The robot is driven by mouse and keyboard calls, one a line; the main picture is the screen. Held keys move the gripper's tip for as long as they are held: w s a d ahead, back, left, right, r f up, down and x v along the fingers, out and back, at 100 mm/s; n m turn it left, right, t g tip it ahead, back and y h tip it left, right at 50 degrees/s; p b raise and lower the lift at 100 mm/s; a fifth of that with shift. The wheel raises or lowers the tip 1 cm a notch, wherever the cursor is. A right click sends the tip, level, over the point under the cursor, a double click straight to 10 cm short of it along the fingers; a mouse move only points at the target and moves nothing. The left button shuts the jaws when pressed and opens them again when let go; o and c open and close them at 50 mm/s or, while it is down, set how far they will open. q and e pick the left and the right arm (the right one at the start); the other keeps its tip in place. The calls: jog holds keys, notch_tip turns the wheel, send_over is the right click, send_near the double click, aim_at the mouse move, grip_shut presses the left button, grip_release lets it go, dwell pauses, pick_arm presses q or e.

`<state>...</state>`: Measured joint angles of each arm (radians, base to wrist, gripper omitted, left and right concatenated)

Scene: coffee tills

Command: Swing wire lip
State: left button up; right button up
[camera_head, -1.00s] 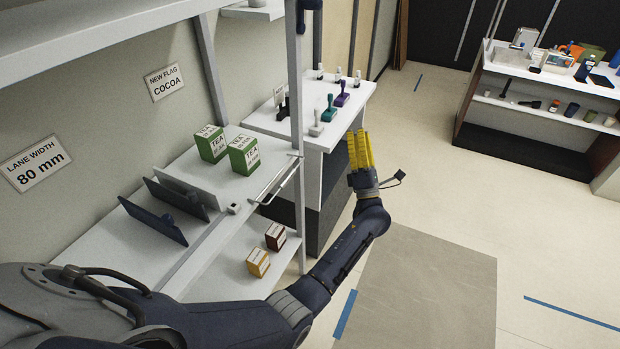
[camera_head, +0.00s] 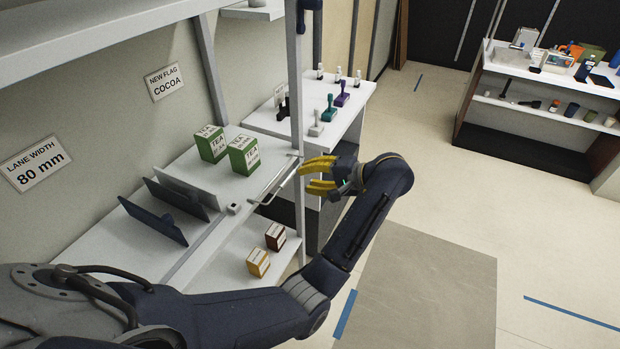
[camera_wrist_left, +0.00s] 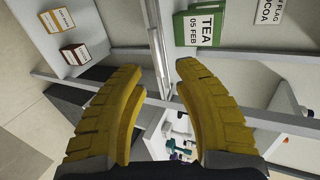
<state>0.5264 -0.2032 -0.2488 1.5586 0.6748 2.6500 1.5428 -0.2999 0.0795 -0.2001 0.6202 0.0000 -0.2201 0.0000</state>
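The wire lip (camera_head: 277,182) is a thin pale metal rod frame at the right end of the tea shelf's front edge, angled across it. In the left wrist view the wire lip (camera_wrist_left: 158,45) runs down toward the gap between my fingertips. My left gripper (camera_head: 304,177) has yellow fingers that point left at the lip's right side. In the wrist view the left gripper (camera_wrist_left: 160,68) is open, with nothing clearly held. Whether a finger touches the wire, I cannot tell. My right gripper is not in view.
Two green tea boxes (camera_head: 244,155) stand on the shelf behind the lip, with dark and pale dividers (camera_head: 153,221) to the left. Two small boxes (camera_head: 258,263) sit on the lower shelf. A post (camera_head: 297,100) rises beside the lip. A table with stamps (camera_head: 329,107) stands behind.

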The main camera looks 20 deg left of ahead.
aim_at(288, 177)
pick_arm(q)
jog(key=shift+n, duration=0.3)
jog(key=x, duration=0.8)
jog(key=shift+f, duration=0.2)
jog(key=shift+d, duration=0.1)
grip_shut()
